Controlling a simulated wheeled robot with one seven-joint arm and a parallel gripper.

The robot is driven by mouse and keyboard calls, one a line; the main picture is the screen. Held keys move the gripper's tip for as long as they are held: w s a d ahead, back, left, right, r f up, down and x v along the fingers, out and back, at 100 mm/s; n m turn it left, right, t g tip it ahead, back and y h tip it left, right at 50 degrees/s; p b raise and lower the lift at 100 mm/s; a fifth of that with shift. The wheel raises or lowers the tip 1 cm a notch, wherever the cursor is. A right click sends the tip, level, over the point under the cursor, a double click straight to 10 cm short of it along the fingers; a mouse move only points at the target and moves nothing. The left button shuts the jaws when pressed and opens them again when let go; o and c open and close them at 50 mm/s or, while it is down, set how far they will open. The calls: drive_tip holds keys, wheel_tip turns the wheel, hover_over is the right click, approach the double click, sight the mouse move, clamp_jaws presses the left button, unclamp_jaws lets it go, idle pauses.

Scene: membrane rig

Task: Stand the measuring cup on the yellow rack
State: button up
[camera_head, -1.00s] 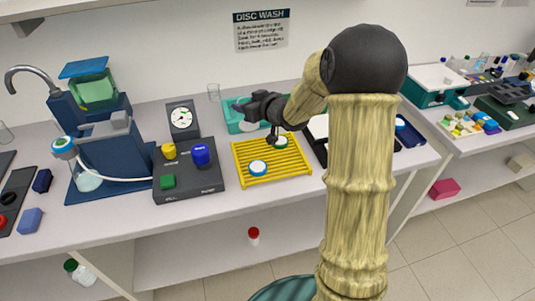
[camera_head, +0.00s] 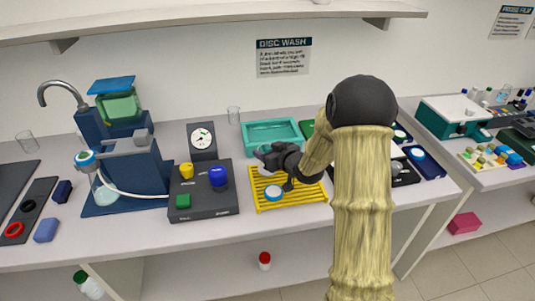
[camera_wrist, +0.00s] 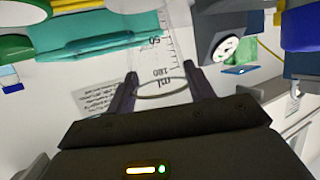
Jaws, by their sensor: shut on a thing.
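My gripper (camera_head: 265,156) is above the back left part of the yellow rack (camera_head: 303,197) in the head view. In the wrist view, my gripper's two dark fingers (camera_wrist: 161,88) are shut on the clear measuring cup (camera_wrist: 152,58), one on each side near its oval rim. Its printed scale, with 50, 100 and ml, faces the camera. The cup cannot be made out clearly in the head view. A white and blue disc (camera_head: 273,193) lies on the rack's left part. My arm hides part of the rack.
A teal tray (camera_head: 250,137) stands behind the rack. A dark box with coloured buttons (camera_head: 205,205) and a dial gauge (camera_head: 202,140) are to the left. A clear glass (camera_head: 233,115) stands at the back. The rack's front slats look free.

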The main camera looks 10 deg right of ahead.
drive_tip(key=shift+f, duration=0.65)
drive_tip(key=shift+f, duration=0.1)
drive_tip(key=o, duration=1.3)
drive_tip(key=shift+o, duration=0.2)
drive_tip(key=b+v, duration=0.1)
drive_tip(key=v, duration=1.1)
